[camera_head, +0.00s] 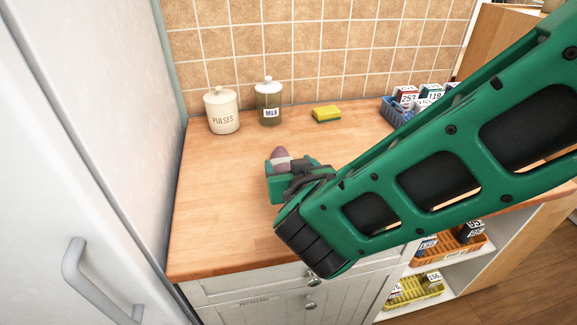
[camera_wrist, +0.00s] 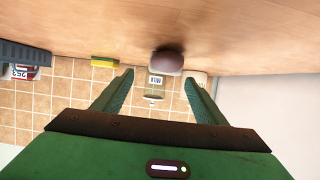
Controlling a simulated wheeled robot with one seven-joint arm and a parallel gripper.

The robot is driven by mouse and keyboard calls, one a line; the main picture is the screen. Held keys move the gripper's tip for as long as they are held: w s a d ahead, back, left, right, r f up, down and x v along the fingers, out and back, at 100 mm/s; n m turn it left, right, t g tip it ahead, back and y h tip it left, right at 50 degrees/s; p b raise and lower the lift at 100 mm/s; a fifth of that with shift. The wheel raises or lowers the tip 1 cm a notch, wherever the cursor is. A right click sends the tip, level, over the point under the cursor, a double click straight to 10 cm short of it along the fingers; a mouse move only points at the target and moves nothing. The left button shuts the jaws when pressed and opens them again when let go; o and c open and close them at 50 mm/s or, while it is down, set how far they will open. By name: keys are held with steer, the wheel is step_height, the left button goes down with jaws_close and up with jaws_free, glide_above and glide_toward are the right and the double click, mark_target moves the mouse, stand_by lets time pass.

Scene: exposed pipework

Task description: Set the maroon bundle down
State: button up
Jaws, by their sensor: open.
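The maroon bundle (camera_head: 281,155) has a pale band around it. It shows just past my gripper in the head view, with its lower part hidden by the gripper. In the wrist view, which is upside down, the bundle (camera_wrist: 167,62) appears against the wooden counter (camera_wrist: 240,35) with a dark shadow beside it. My gripper (camera_wrist: 159,78) is open, with a finger on each side of the view and the bundle lying ahead of the gap between the tips. I cannot tell whether either finger touches it. In the head view my gripper (camera_head: 284,170) is low over the counter.
A PULSES jar (camera_head: 222,111), a MILK jar (camera_head: 268,103) and a yellow-green sponge (camera_head: 326,113) stand along the tiled back wall. A blue basket (camera_head: 396,112) of labelled boxes is at the right. A white fridge (camera_head: 90,130) borders the left. The counter's left front is clear.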

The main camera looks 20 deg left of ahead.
mark_target(282, 158)
steer(key=shift+x, duration=2.95)
steer(key=shift+s+a, duration=0.2)
steer(key=shift+a, duration=0.05)
steer(key=c, duration=1.2)
steer(key=shift+r, duration=0.1)
steer(key=shift+c, duration=0.2)
